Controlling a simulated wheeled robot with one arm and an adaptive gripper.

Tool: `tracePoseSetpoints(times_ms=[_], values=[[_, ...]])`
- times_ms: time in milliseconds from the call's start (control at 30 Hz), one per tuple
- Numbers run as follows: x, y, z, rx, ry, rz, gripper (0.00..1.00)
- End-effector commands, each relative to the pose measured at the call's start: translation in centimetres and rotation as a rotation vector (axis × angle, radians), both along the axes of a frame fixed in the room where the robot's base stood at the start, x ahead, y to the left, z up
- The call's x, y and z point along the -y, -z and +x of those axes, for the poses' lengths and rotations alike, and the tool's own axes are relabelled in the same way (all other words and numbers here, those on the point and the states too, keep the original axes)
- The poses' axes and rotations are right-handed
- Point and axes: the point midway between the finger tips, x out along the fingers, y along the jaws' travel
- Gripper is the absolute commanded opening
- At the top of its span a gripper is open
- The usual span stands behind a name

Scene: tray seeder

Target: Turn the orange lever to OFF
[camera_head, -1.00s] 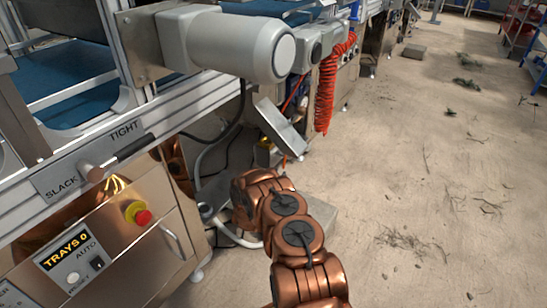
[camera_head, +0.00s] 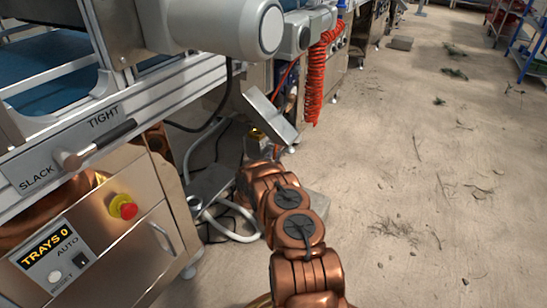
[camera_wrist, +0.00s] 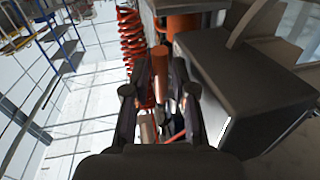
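I cannot make out the orange lever or an OFF mark for certain in either view. A copper-orange upright cylinder (camera_wrist: 160,78) shows between the fingers of my gripper (camera_wrist: 161,62) in the wrist view; I cannot tell whether it is the lever. The two dark fingers stand apart, one on each side of it, with no clear contact. A small yellow-orange part (camera_head: 257,138) shows just beyond the arm, too small to identify.
A tilted grey panel (camera_head: 270,115) and red coiled hose (camera_head: 317,75) are beyond my arm. The hose also shows in the wrist view (camera_wrist: 131,40), with a dark box (camera_wrist: 245,80) close on the right. A red stop button (camera_head: 127,210) is left. The floor right is mostly clear.

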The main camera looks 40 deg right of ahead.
Motion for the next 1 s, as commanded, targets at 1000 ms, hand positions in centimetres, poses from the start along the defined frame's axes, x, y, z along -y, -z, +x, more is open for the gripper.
tracePoseSetpoints(times_ms=[1000], values=[[0.09, 0.13, 0.29, 0.026, -0.001, -0.073, 0.0]])
